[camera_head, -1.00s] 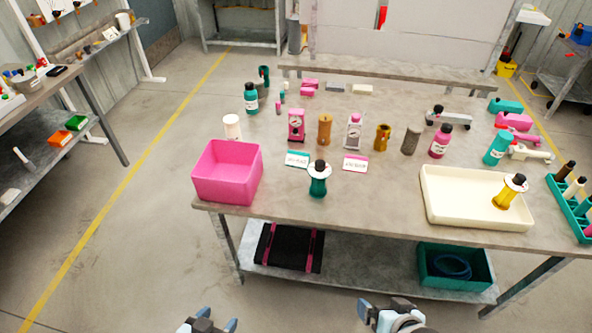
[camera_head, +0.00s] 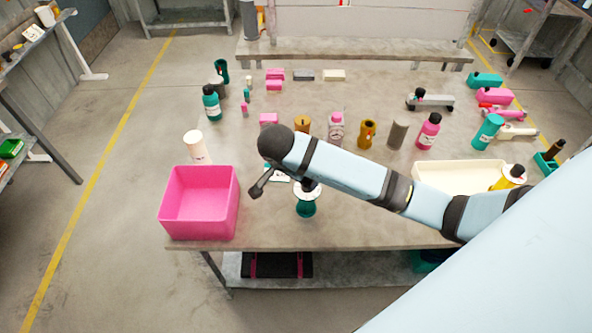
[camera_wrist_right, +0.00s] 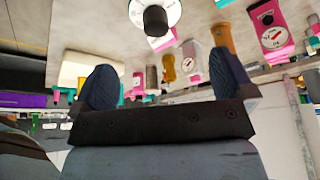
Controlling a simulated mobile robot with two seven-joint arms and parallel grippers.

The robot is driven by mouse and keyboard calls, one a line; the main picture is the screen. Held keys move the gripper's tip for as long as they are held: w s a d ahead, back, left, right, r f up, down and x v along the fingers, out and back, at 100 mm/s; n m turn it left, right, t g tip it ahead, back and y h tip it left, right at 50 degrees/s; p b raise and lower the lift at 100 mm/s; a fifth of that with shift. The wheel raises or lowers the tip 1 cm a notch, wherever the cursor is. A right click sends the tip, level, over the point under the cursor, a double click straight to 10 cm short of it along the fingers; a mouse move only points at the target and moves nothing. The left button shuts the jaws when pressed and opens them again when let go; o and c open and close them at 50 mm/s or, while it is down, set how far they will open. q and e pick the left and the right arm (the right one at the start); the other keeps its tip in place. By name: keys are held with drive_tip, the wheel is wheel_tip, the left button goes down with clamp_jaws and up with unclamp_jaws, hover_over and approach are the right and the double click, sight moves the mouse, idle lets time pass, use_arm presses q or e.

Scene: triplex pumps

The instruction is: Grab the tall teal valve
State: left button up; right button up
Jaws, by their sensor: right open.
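The teal valve (camera_head: 305,208) stands upright near the front edge of the table, with a white disc and black knob on top. My right arm passes over it and partly hides its top. In the right wrist view, its white disc and black knob (camera_wrist_right: 155,18) show at the top edge, beyond the fingertips. My right gripper (camera_wrist_right: 165,78) is open, with nothing between its fingers. A yellow valve (camera_head: 507,177) with a similar white disc and black knob stands at the cream tray, partly hidden by my arm. My left gripper is not in view.
A pink bin (camera_head: 200,203) stands left of the teal valve. A cream tray (camera_head: 455,174) lies to the right, behind my arm. Several bottles and cylinders, including a white cylinder (camera_head: 196,147) and a pink bottle (camera_head: 428,131), stand farther back on the table (camera_head: 215,118).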

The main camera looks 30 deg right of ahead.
hover_over(307, 199)
drive_tip(key=w, duration=0.3)
wheel_tip(307, 199, down, 6)
drive_tip(key=shift+s+d+f, duration=0.15)
drive_tip(key=shift+s+p+x, duration=0.2)
drive_tip(key=shift+p+x, duration=0.2)
drive_tip(key=shift+x, duration=0.95)
drive_tip(key=shift+s+p+x, duration=0.15)
drive_tip(key=shift+p+x, duration=0.2)
drive_tip(key=shift+x, duration=1)
drive_tip(key=shift+w, duration=0.1)
drive_tip(key=c, duration=1.2)
drive_tip(key=shift+c, duration=0.8)
